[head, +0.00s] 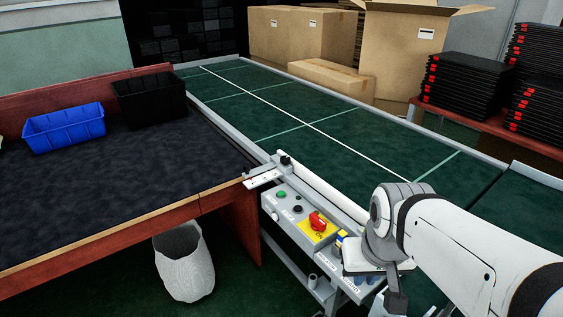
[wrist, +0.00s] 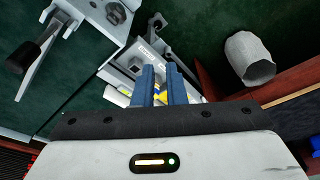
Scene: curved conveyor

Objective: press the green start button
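The green start button (head: 281,194) sits at the far left end of the grey control panel (head: 275,213) on the conveyor's side. In the head view my wrist is at the panel's right end, apart from the green button, and hides part of that end. The fingers are hard to make out there. I cannot pick out the green button in the wrist view.
The green conveyor belt (head: 300,120) is empty. A dark-topped table (head: 120,170) with a blue bin (head: 64,128) and a black bin (head: 150,98) stands left. A white waste basket (head: 185,265) is below. Cardboard boxes (head: 300,35) and black stacked trays (head: 465,85) are behind.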

